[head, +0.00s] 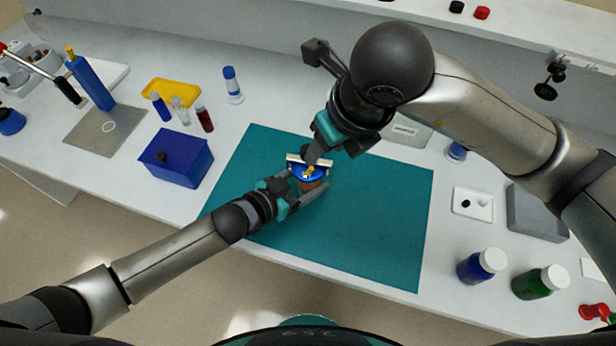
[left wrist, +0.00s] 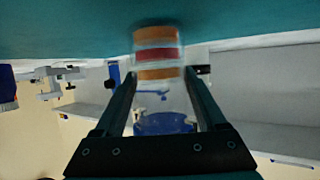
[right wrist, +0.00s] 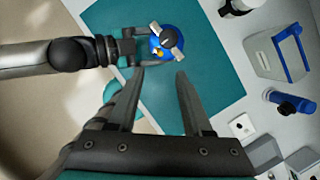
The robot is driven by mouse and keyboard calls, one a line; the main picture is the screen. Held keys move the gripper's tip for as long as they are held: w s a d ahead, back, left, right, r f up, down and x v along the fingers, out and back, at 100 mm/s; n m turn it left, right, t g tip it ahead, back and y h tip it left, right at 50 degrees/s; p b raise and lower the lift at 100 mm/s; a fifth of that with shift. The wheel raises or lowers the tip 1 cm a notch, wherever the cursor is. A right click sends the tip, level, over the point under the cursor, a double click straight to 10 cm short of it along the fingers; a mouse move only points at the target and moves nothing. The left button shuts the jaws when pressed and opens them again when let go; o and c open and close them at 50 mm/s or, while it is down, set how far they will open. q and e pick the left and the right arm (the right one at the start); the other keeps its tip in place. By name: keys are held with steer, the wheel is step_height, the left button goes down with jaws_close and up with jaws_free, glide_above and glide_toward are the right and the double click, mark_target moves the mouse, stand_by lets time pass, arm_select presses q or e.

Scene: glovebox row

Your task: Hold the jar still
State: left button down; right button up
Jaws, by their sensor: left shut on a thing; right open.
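The jar (left wrist: 155,73) is clear with orange and red bands and a blue lid (left wrist: 162,123). It appears inverted in the left wrist view, its banded base at the teal mat (head: 380,220). In the head view its blue top (head: 299,173) shows a small yellow piece and partly hides the body. My left gripper (head: 306,186) is shut on the jar, one finger on each side. My right gripper (head: 311,158) is open above the jar and partly covers it. In the right wrist view, its empty fingers (right wrist: 161,73) are apart, with the blue top (right wrist: 168,45) beyond them.
A blue box (head: 178,160), small vials (head: 180,110) and a yellow tray (head: 172,92) stand left of the mat. Blue (head: 474,268) and green (head: 532,284) bottles, a small white plate (head: 473,204) and a grey block (head: 537,211) are on the right. The mat's right part is clear.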

stand_by(0.3)
steer(key=shift+c, duration=0.8)
steer(key=shift+s+f, duration=0.2)
steer(key=shift+f, duration=0.1)
steer(key=shift+c, duration=0.8)
steer(key=s+f+y, duration=0.1)
steer(key=s+f+n+g+y, duration=0.1)
steer(key=f, duration=0.1)
steer(key=s+f+y, duration=0.1)
steer(key=shift+s+a+f+n+g, duration=0.2)
steer(key=shift+a+n+g, duration=0.1)
jaws_close()
steer(key=s+d+f+t+y, duration=0.1)
steer(key=d+t+y, duration=0.1)
steer(key=d, duration=0.3)
steer(key=s+d+f+t+y, duration=0.1)
steer(key=s+d+t+y, duration=0.1)
steer(key=d, duration=0.4)
steer(key=shift+s+f+t+y, duration=0.3)
steer(key=shift+t+y, duration=0.2)
steer(key=shift+t, duration=0.6)
steer(key=shift+r, duration=0.1)
